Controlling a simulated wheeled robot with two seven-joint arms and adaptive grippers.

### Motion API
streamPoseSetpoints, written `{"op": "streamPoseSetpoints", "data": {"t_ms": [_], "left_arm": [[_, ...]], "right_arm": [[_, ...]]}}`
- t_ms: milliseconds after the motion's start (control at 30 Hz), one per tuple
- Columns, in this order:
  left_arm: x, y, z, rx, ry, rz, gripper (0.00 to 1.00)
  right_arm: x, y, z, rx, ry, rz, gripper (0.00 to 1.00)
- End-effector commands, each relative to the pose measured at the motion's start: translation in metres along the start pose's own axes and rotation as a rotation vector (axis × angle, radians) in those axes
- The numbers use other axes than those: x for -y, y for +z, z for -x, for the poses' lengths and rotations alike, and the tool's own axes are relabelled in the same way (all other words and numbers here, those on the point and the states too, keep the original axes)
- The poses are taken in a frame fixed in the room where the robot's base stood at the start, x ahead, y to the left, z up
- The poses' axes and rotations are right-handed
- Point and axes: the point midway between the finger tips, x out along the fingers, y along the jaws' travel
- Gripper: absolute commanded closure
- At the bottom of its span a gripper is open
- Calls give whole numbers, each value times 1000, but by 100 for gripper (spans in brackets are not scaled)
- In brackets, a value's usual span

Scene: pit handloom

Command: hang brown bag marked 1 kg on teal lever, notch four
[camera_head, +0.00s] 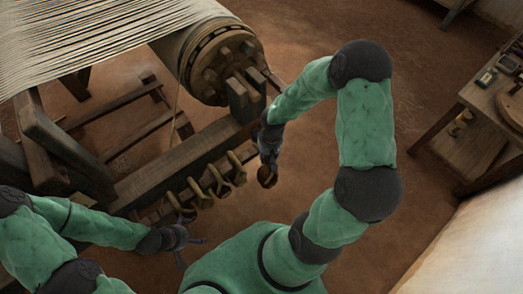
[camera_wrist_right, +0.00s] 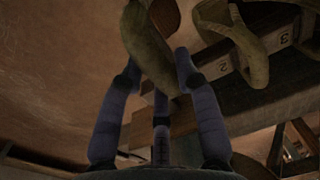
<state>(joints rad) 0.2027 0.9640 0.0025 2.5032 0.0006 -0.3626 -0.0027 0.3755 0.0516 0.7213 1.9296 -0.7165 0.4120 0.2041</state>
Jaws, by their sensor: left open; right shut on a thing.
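My right gripper (camera_head: 268,152) is shut on a small brown bag (camera_head: 267,177), which hangs in front of the loom beam, right of a row of hanging bags. In the right wrist view the held brown-olive bag (camera_wrist_right: 146,42) sits between the fingers of the right gripper (camera_wrist_right: 180,75). Its 1 kg mark cannot be read. My left gripper (camera_head: 180,242) is open and empty, below the left end of the row. I cannot make out a teal lever or notch four in either view.
The loom's large roller (camera_head: 220,62) stands behind. A workbench (camera_head: 490,95) is at the right, with open floor between.

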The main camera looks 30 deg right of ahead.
Motion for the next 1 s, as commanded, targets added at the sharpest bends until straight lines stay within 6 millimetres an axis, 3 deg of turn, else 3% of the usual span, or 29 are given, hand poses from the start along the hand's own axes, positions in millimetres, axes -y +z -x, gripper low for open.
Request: {"op": "streamPoseSetpoints", "data": {"t_ms": [1000], "left_arm": [[-1, 0, 3, 0, 0, 0, 0]], "right_arm": [[-1, -54, -9, -4, 2, 0, 100]]}}
